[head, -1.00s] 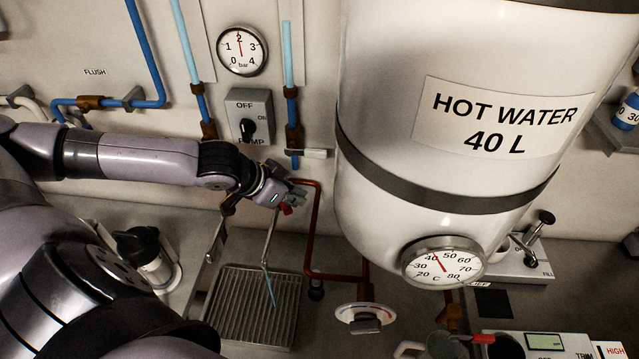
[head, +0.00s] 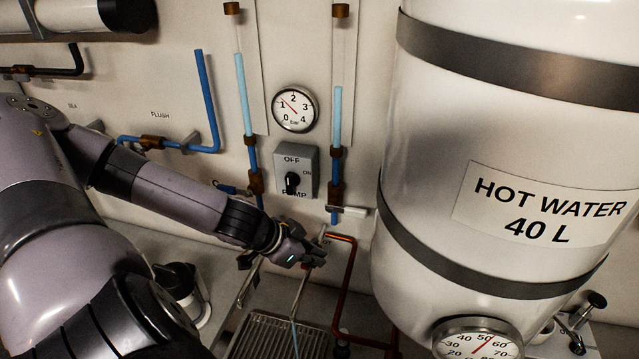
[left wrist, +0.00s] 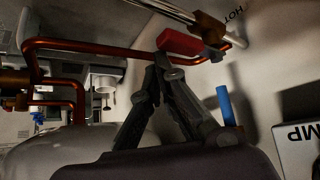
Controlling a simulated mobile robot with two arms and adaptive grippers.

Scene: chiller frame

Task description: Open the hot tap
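The hot tap shows in the left wrist view as a red handle (left wrist: 180,42) by a brass body (left wrist: 211,28) on the copper pipe, near a "HOT" label. My left gripper (left wrist: 167,72) has its fingers drawn together, tips against or just short of the red handle; I cannot tell whether they touch. In the head view my left gripper (head: 314,257) is at the tap and hides the handle. A thin light-blue stream (head: 295,341) shows under the spout (head: 300,292). My right gripper is not in view.
The white hot water tank (head: 430,130) stands close on the right, with a copper pipe (head: 348,285) beside the tap. The pump switch box (head: 297,171) and pressure gauge (head: 294,109) are above. A drain grate (head: 260,335) lies below.

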